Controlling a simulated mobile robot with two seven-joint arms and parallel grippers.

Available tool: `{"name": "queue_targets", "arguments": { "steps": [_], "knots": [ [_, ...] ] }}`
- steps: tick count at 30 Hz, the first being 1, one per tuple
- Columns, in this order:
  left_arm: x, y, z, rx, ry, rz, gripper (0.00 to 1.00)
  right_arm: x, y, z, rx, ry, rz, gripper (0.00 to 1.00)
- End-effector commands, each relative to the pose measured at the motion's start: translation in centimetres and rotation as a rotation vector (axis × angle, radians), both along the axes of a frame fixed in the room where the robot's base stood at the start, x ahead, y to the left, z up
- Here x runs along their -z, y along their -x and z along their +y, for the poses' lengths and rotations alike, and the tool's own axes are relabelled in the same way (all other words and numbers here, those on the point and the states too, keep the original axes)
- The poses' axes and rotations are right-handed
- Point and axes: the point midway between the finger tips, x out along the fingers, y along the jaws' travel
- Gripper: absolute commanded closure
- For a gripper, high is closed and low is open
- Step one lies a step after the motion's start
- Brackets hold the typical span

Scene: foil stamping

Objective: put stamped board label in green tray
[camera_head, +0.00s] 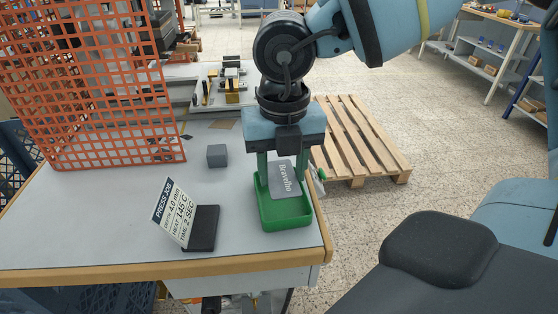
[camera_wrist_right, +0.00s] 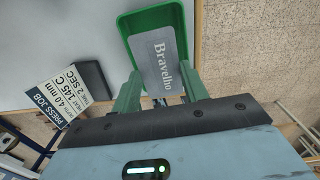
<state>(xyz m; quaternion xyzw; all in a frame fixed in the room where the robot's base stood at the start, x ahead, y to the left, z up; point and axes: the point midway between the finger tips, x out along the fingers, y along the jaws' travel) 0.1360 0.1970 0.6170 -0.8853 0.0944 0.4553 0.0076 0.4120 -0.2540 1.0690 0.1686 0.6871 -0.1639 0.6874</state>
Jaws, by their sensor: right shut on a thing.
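The grey board label (camera_head: 285,181) with the word "Bravelho" stamped on it is over the green tray (camera_head: 286,221) near the table's right corner. My right gripper (camera_head: 280,166) points down above the tray and is shut on the label's upper edge. In the right wrist view the label (camera_wrist_right: 161,62) extends from between the green fingers (camera_wrist_right: 160,95) across the tray (camera_wrist_right: 142,19). I cannot tell whether the label touches the tray floor. My left gripper is not in view.
A press job card (camera_head: 176,212) on a black stand (camera_head: 203,229) is left of the tray. A grey block (camera_head: 217,156) sits behind it. An orange mesh guard (camera_head: 95,85) stands on the left. A wooden pallet (camera_head: 358,140) lies on the floor.

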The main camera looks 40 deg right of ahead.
Motion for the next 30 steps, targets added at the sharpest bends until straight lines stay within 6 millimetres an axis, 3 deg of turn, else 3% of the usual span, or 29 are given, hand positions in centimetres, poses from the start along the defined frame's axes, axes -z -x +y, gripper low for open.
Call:
{"name": "queue_targets", "arguments": {
  "steps": [10, 11, 17, 25, 30],
  "knots": [
    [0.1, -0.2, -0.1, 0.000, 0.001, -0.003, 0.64, 0.2, 0.0, 0.0, -0.001, 0.000, -0.002, 0.77],
    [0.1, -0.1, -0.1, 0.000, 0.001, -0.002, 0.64, 0.2, 0.0, 0.0, -0.001, 0.000, -0.002, 0.55],
    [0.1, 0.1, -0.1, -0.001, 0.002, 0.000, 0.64, 0.2, 0.0, 0.0, -0.001, 0.000, -0.002, 0.31],
    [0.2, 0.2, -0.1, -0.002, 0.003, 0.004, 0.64, 0.1, 0.0, 0.0, 0.000, 0.000, -0.002, 0.31],
    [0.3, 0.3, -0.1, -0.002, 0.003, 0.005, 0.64, -1.4, -0.1, 0.0, 0.001, 0.000, -0.007, 0.31]
  ]
}}
